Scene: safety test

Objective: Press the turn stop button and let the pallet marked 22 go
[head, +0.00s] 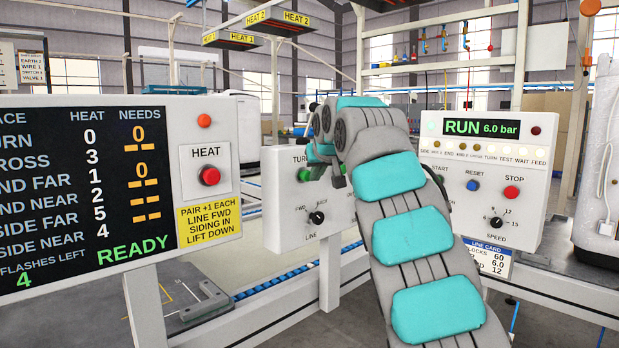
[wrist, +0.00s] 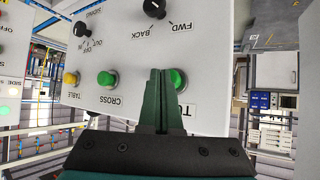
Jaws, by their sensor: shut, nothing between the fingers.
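In the head view, the middle control panel (head: 290,225) carries a green button (head: 304,174) under a label starting "TUR", partly covered by my arm. My gripper (head: 328,172) is in front of this panel, its fingers hard to make out there. In the wrist view, the shut, empty gripper (wrist: 161,75) points at the panel. Its tips are right beside the green button (wrist: 178,80) next to a label starting "T". I cannot tell whether they touch. A second green button (wrist: 106,79) is labelled CROSS and a yellow button (wrist: 71,78) TABLE. No pallet marked 22 can be made out.
The left board (head: 80,200) shows READY, 4 flashes left, and has a red HEAT button (head: 209,176). The right panel (head: 480,185) shows RUN 6.0 bar, with START, RESET and STOP buttons. A black LINE knob (head: 317,218) sits below the gripper.

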